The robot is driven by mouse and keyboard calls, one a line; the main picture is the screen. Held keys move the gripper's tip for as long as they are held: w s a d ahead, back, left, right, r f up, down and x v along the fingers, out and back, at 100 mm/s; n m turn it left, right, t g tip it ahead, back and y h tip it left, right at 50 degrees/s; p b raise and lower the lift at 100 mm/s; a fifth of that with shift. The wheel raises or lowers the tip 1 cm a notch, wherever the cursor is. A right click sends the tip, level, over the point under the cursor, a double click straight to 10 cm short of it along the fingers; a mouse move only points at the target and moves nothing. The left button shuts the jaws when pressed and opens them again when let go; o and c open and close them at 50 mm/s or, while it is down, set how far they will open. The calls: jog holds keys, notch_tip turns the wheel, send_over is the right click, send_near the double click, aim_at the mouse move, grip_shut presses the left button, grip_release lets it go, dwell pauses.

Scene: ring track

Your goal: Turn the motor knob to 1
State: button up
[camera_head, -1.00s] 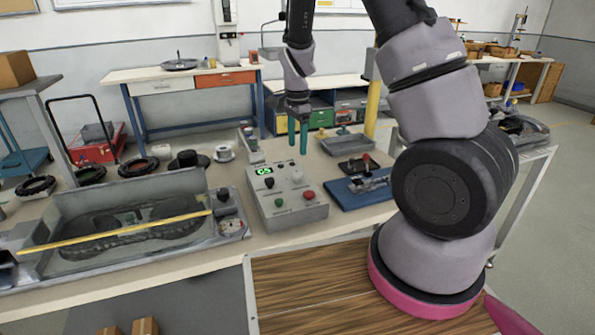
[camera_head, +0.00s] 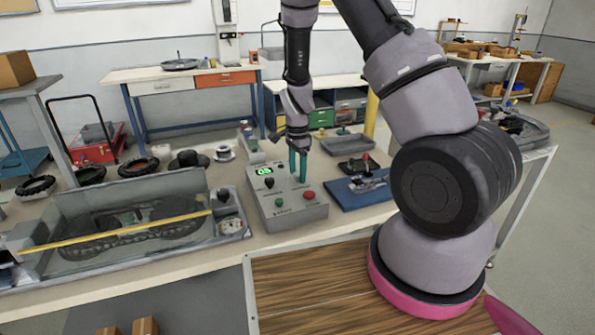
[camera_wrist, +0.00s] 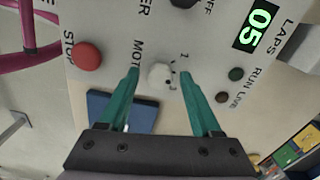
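The grey control box (camera_head: 287,213) stands on the bench, with a green display reading 05 (camera_wrist: 262,17). The motor knob (camera_wrist: 161,76) is small and white in the wrist view, beside partly visible "MOT" lettering and a "1". In the head view it is hard to make out behind the fingers. My gripper (camera_head: 298,177) points down over the box. Its two green fingers are open and stand on either side of the knob in the wrist view, with a gap visible on each side. I cannot tell exactly how far the tips are above the panel.
A red stop button (camera_wrist: 88,56) and a dark power knob (camera_wrist: 184,3) are close by on the panel. A blue board (camera_head: 352,190) lies right of the box. A clear-sided case with a track (camera_head: 140,247) stands left. A grey tray (camera_head: 347,145) is behind.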

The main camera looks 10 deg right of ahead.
grip_shut()
jog(key=n, duration=0.4)
jog(key=shift+n, duration=2.4)
jog(key=shift+o, duration=1.3)
grip_release()
